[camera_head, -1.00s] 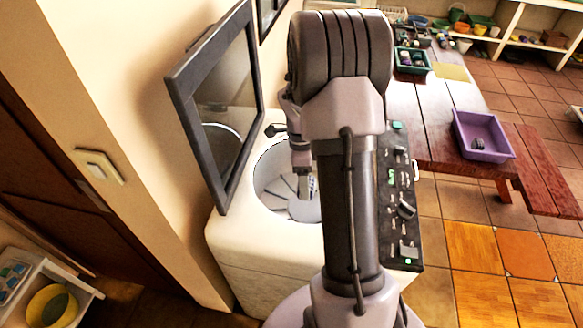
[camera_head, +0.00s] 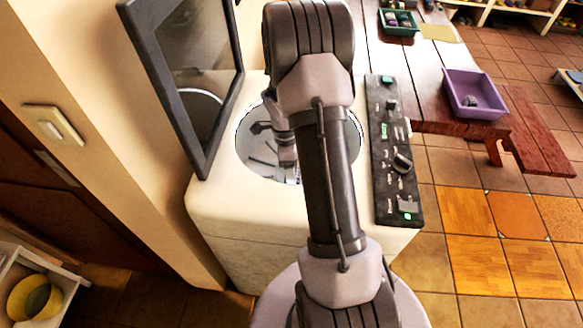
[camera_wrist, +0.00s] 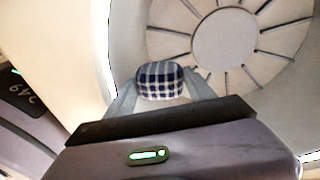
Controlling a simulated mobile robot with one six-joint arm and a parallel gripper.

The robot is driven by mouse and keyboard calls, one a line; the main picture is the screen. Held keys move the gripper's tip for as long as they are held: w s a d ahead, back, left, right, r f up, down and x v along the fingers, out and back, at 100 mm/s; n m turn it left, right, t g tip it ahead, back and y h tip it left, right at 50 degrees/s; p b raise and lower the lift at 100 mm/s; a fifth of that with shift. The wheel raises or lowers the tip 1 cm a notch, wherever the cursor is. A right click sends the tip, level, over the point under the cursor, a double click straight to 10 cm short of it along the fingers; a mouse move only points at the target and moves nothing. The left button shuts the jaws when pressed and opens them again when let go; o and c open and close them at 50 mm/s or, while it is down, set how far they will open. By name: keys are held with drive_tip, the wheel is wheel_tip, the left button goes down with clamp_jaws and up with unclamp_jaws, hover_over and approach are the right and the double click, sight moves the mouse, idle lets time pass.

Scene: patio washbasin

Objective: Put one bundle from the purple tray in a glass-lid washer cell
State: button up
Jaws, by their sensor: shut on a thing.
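The washer (camera_head: 215,215) is a white top-loader with its dark-framed glass lid (camera_head: 190,80) raised at the left. Its round opening shows a pale drum with radial slots around a central disc (camera_wrist: 225,38) in the wrist view. My gripper (camera_head: 287,168) reaches down into the opening, and its fingers are partly hidden in the head view. In the wrist view, my gripper (camera_wrist: 162,97) is shut on a blue-and-white checked bundle (camera_wrist: 160,72), held between the fingertips over the drum.
A black control panel (camera_head: 393,150) runs along the washer's right side. The wall with a light switch (camera_head: 53,125) is close on the left. A green tray (camera_head: 398,23) stands farther back on the bench. The tiled floor (camera_head: 440,200) at the right is clear.

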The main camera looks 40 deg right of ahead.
wheel_tip(320, 180, down, 15)
drive_tip(key=b, duration=0.9)
drive_tip(key=shift+b, duration=0.4)
drive_tip(key=o, duration=1.7)
